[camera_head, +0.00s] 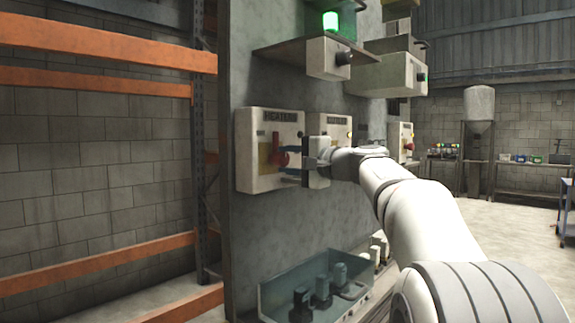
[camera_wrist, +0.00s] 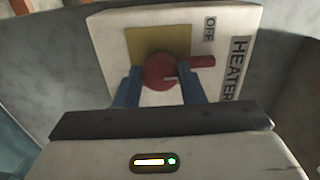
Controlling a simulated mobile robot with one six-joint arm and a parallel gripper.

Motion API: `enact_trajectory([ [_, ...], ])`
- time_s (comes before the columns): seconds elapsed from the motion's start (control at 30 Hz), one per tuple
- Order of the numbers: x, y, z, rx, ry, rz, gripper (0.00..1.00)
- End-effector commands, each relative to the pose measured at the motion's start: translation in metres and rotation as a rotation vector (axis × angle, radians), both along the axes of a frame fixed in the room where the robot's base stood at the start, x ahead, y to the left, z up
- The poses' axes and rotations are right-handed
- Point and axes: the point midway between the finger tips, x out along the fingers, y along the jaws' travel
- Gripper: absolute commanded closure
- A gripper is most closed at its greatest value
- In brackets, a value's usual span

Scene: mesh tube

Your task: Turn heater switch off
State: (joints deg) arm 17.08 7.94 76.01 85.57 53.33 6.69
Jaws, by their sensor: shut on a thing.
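The heater switch (camera_head: 279,150) is a red knob with a short handle on a yellow plate. It is on a cream box labelled HEATER (camera_head: 281,117), fixed to a grey upright panel. In the wrist view the knob (camera_wrist: 159,71) has its handle pointing right, towards the HEATER lettering, below the OFF label (camera_wrist: 210,29). In the head view the handle points up. My gripper (camera_head: 287,174) is at the box, its blue fingers on either side of the knob in the wrist view (camera_wrist: 160,86). It is shut on the knob. The fingers and gripper body hide part of the knob and box.
A second labelled box (camera_head: 336,127) is right beside the heater box. A shelf with a green lamp (camera_head: 330,22) juts out above. A blue-grey tray (camera_head: 318,285) with dark fittings is below. Orange rack beams (camera_head: 100,42) stand left. Open floor (camera_head: 500,230) lies right.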

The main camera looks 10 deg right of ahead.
Motion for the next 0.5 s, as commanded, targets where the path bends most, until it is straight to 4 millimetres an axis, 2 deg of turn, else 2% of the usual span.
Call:
enact_trajectory([
  [0.33,0.0002,0.0009,-0.0036,-0.005,0.005,0.005,0.87],
  [0.37,0.0002,0.0009,-0.0036,-0.005,0.005,0.005,0.62],
  [0.5,0.0003,0.0005,-0.0028,-0.004,0.003,0.003,0.51],
])
